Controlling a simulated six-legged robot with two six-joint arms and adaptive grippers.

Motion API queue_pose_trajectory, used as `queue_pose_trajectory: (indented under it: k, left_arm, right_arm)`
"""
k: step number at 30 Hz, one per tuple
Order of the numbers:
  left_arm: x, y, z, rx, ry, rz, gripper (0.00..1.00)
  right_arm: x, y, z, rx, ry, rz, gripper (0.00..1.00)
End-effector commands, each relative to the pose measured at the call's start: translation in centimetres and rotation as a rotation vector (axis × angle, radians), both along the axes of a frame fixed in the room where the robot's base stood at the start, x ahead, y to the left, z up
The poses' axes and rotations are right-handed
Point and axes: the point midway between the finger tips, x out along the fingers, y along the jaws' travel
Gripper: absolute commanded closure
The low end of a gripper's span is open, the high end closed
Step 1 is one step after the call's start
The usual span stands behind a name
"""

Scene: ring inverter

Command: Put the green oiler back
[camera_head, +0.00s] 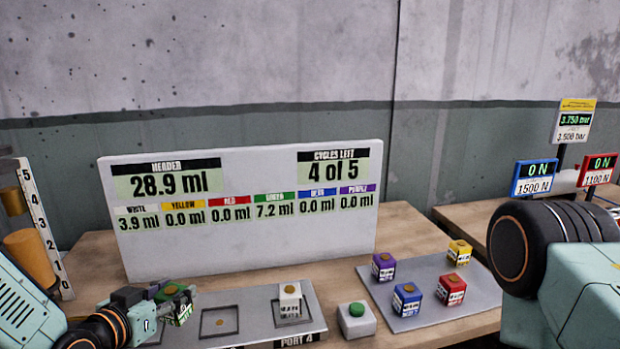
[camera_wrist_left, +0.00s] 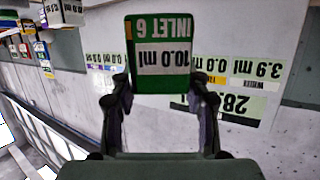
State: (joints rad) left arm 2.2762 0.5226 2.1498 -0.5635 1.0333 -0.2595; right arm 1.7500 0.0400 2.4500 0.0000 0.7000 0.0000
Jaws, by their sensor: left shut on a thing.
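My left gripper (camera_head: 165,305) is shut on the green oiler (camera_head: 172,293) at the lower left, over or in front of the left end of the port rack (camera_head: 250,296). In the left wrist view the green oiler (camera_wrist_left: 162,25) sits between the two fingertips (camera_wrist_left: 160,90), its label reading INLET 6 and 10.0 ml upside down. The white oiler (camera_head: 290,297) stands in a square of the rack near the PORT 4 mark, and the square left of it is empty. A grey tray (camera_head: 410,322) holds the purple (camera_head: 383,266), yellow (camera_head: 459,252), blue (camera_head: 406,298) and red (camera_head: 451,288) oilers. My right gripper is out of view.
A white display board (camera_head: 240,240) stands behind the rack and reads header 28.9 ml, green 7.2 ml, cycles left 4 of 5. A box with a green button (camera_head: 357,309) stands between rack and tray. A numbered scale (camera_head: 42,225) stands at the left.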

Motion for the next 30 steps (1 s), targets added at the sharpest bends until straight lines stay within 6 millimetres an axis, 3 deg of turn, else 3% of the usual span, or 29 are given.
queue_pose_trajectory:
  k: [6,15,24,30]
  left_arm:
    - [-3.3,-3.6,-1.9,-0.004,0.000,-0.236,0.88]
    - [-8.9,-7.2,-4.2,-0.006,-0.002,-0.536,0.88]
    - [-13.8,-8.9,-6.0,-0.005,-0.005,-0.736,0.88]
    - [-14.0,-8.4,-6.4,-0.002,-0.004,-0.706,0.88]
  right_arm:
    - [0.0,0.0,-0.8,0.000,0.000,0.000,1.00]
    - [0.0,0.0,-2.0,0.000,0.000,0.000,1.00]
    - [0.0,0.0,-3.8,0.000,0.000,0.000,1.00]
    - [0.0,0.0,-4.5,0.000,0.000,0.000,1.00]
